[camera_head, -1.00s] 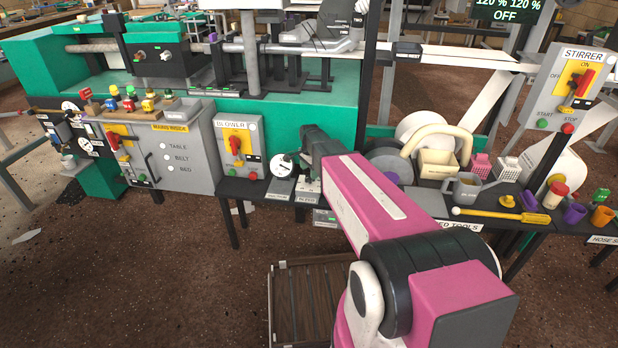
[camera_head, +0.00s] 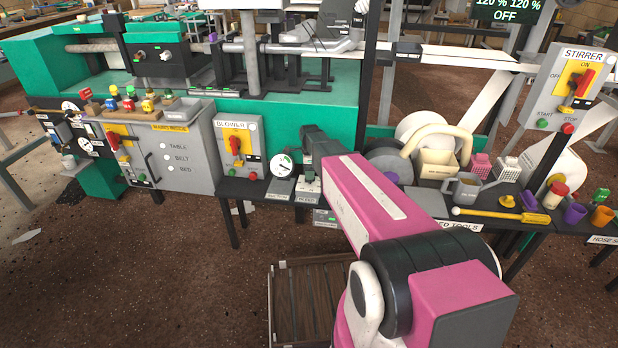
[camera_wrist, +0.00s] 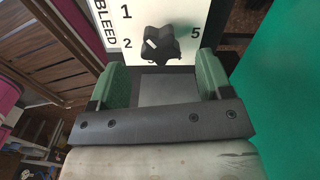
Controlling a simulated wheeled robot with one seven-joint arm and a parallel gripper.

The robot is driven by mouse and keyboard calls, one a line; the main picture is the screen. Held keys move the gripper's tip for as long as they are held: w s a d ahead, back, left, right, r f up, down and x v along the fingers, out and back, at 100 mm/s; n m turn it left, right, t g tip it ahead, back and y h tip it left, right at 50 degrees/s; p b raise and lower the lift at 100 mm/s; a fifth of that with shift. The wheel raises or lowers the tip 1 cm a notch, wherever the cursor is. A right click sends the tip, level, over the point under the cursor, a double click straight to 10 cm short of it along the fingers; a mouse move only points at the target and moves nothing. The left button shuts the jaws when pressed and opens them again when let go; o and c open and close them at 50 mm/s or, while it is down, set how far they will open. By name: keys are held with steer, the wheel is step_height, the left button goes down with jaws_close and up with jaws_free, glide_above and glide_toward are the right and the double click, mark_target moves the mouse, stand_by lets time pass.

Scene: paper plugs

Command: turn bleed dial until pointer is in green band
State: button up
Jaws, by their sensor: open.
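The bleed dial (camera_wrist: 160,44) is a black star-shaped knob with a white mark on it, on a white panel marked BLEED, 1, 2 and 5, in the wrist view. The white mark points up-left, near the 2. My gripper (camera_wrist: 162,76) is open, its two green fingers apart and just short of the knob, one to each side; it holds nothing. In the head view my gripper (camera_head: 312,148) is over the bleed station. A round white gauge (camera_head: 282,165) stands just left of it and shows some green; its pointer is too small to read surely.
A grey blower box (camera_head: 239,147) with a red switch stands left of the gauge. A green surface (camera_wrist: 280,90) rises close on the right in the wrist view.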

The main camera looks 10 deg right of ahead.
steer(key=shift+f, duration=1.9)
steer(key=c, duration=0.9)
